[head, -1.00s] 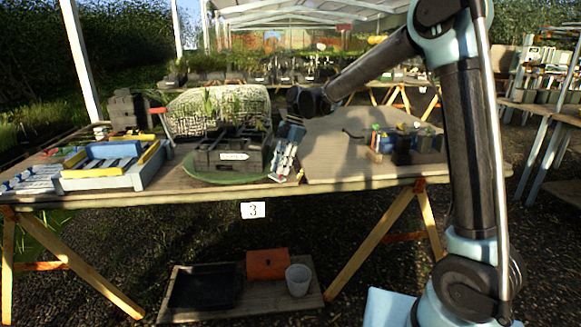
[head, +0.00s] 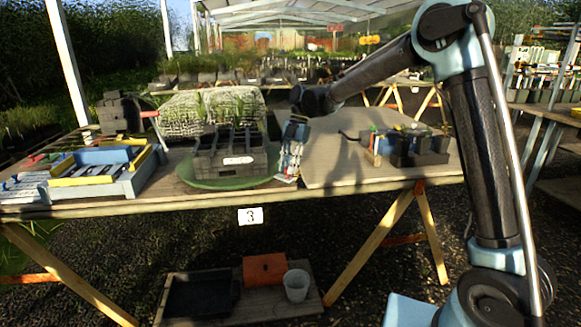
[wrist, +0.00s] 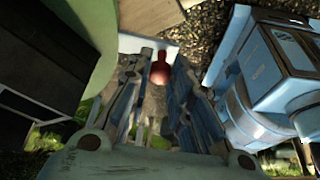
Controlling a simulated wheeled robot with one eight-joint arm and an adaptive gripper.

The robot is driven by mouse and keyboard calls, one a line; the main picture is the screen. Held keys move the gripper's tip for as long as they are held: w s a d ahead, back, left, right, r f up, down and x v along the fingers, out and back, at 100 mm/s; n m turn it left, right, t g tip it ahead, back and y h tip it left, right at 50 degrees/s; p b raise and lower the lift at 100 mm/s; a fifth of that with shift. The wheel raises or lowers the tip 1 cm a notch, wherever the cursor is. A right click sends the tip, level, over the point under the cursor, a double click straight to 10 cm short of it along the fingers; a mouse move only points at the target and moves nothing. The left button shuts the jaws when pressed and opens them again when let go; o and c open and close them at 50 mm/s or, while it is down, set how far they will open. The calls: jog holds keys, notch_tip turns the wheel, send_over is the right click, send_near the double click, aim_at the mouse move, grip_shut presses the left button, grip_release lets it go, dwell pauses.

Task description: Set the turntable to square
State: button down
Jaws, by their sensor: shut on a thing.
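The turntable (head: 205,183) is a round green disc on the near table, left of its middle. A grey crate (head: 232,172) with green plants and a white label stands on it, its labelled face roughly towards me. My gripper (head: 288,172) points down at the disc's right edge. In the wrist view, the disc's green rim (wrist: 98,40) and the dark crate lie left of my gripper (wrist: 158,85). The fingers are closed around a small red knob (wrist: 160,73). Whether the knob joins the disc is hidden.
A blue and yellow tray (head: 108,185) stands left of the turntable. A grey block stack (head: 118,113) stands behind left. The board's middle is clear.

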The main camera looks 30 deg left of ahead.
jog(key=shift+w, duration=0.25)
jog(key=c, duration=1.5)
grip_release()
jog(key=shift+o, duration=0.2)
jog(key=shift+s, duration=0.1)
jog(key=v, duration=1.2)
